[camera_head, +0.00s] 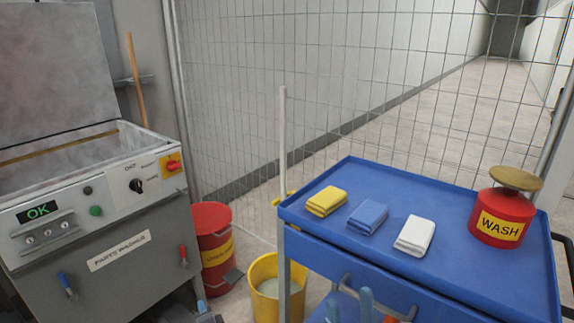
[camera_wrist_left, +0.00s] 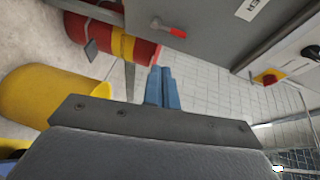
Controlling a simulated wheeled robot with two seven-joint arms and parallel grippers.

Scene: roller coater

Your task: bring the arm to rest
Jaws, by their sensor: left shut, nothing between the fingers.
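My left gripper (camera_head: 206,313) shows only at the bottom edge of the head view, in front of the parts washer and left of the yellow bucket. In the left wrist view its two blue fingers (camera_wrist_left: 162,88) are side by side, shut and empty. They are apart from the red bin and the washer. Blue finger-like shapes (camera_head: 364,303) stand at the bottom middle of the head view, in front of the blue cart; they are mostly cut off, and I cannot tell the state of my right gripper from them.
The parts washer (camera_head: 130,245) stands open at left, its panel reading OK. A red bin (camera_head: 211,250) and yellow bucket (camera_head: 272,290) stand beside it. The blue cart (camera_head: 450,210) carries yellow, blue and white cloths and a red WASH can (camera_head: 502,218). A mesh fence (camera_head: 300,100) runs behind.

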